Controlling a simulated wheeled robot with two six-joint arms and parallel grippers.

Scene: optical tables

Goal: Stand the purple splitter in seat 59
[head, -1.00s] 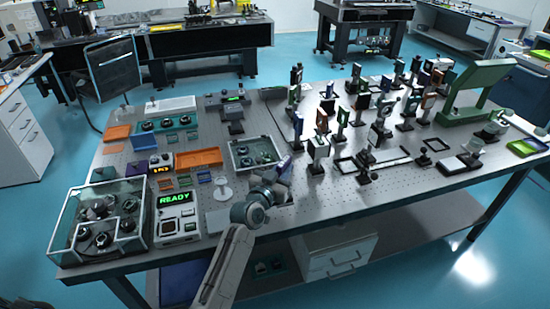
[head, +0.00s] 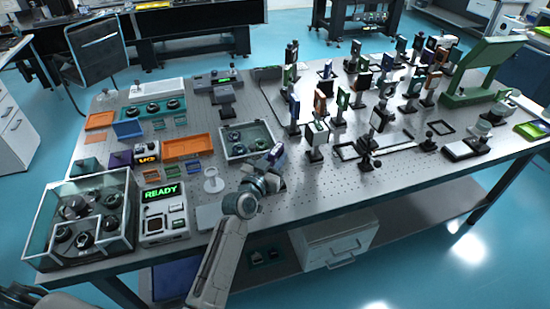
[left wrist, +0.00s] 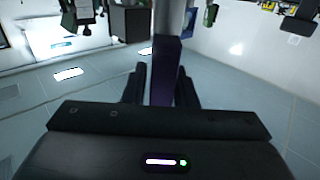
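The purple splitter (left wrist: 165,72) is a tall dark-purple block between the two fingers of my left gripper (left wrist: 162,85) in the left wrist view. The fingers are closed on its sides. In the head view, my left gripper (head: 268,168) is above the front middle of the perforated optical table (head: 300,190), with the splitter (head: 277,153) showing as a small purple piece at its tip. Seat 59 cannot be picked out, as no seat numbers are readable. My right gripper is not in view.
Several upright optics on posts, including a white-faced one (head: 317,132), crowd the table to the right of the gripper. A glass-walled tray (head: 222,150) and an orange tray (head: 188,146) lie left. A READY box (head: 163,212) stands front left. Bare table lies in front.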

